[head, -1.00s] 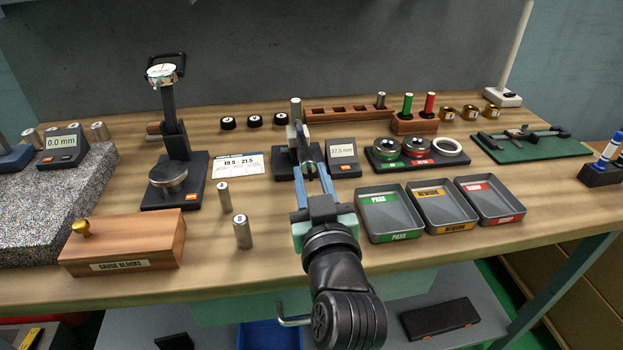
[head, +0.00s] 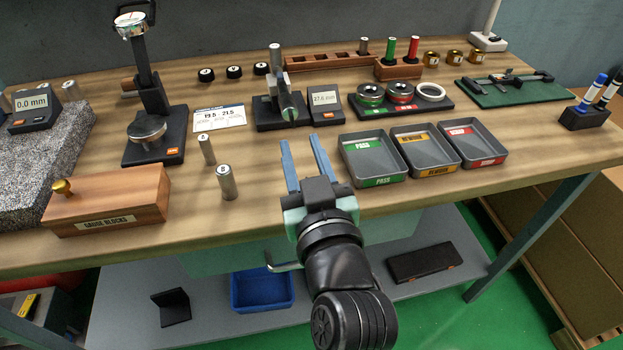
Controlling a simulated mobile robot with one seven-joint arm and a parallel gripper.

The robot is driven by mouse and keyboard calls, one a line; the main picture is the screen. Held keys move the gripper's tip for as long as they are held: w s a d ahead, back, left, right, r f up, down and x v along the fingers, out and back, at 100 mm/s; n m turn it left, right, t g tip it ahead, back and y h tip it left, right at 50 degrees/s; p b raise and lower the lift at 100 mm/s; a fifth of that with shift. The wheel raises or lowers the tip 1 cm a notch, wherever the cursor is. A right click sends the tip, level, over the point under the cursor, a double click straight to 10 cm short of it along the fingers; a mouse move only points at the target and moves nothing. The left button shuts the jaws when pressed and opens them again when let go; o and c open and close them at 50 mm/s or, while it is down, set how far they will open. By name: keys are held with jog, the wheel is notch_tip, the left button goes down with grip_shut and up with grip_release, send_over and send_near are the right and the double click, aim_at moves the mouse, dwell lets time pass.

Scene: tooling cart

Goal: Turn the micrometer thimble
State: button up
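The micrometer (head: 270,112) stands in a dark base at the middle of the bench. Its grey thimble (head: 287,101) points toward me and slopes down. A small display (head: 325,100) beside it reads about 27.6 mm, though the digits are small. A metal cylinder (head: 276,58) stands upright at the micrometer's back end; I cannot tell whether it is clamped. My gripper (head: 302,141) is in front of the micrometer on the near side, with its two blue fingers spread apart and nothing between them. The fingertips are apart from the thimble in the picture.
Two metal cylinders (head: 227,183) (head: 207,150) stand to the left. A dial gauge stand (head: 153,105) and wooden gauge block box (head: 107,201) are farther left.

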jog(key=v, duration=0.6)
jog(key=shift+s, duration=0.3)
jog(key=shift+d, duration=0.1)
dwell(0.8)
